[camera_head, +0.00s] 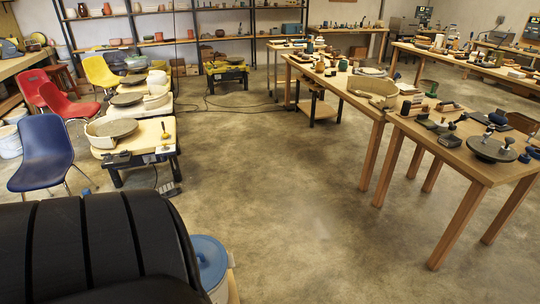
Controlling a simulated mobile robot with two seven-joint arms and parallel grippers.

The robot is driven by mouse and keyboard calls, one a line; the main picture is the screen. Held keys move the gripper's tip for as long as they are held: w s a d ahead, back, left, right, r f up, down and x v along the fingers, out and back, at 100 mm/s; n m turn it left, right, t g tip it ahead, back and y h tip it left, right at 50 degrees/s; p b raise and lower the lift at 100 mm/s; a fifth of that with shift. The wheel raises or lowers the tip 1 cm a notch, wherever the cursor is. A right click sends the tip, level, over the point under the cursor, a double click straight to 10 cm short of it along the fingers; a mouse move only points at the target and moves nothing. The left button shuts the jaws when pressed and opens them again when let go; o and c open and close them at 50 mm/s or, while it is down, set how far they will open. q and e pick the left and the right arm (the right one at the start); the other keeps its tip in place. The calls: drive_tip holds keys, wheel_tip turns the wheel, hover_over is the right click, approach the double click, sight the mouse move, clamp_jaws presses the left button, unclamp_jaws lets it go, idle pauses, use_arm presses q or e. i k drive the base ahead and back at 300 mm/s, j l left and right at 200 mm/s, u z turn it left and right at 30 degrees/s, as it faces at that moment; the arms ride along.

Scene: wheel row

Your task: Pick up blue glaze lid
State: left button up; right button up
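A round blue lid (208,260) lies on top of a white bucket (218,290) at the lower edge of the view, left of centre. The left part of the lid and bucket is hidden behind a large black ribbed shape. I cannot tell whether the lid is pressed shut or resting loose. Neither of my grippers is in view.
Blue (42,152), red (68,103) and yellow (101,72) chairs stand at the left beside pottery wheels (122,127). A foot pedal (169,188) lies on the floor. Wooden tables (455,165) with tools stand at the right. The concrete floor (290,220) between is clear.

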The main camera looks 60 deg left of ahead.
sight(212, 255)
drive_tip(key=i+u, duration=0.3)
drive_tip(key=i, duration=0.15)
drive_tip(key=i+l+u, duration=0.6)
drive_tip(key=i, duration=0.25)
drive_tip(key=i+j+u, duration=0.1)
drive_tip(key=u, duration=0.35)
drive_tip(key=i+u, duration=0.25)
drive_tip(key=u, duration=0.2)
drive_tip(key=i+u, duration=0.2)
drive_tip(key=u, duration=0.2)
drive_tip(key=i+l+u, duration=0.1)
drive_tip(key=u, duration=0.35)
drive_tip(key=i, duration=0.1)
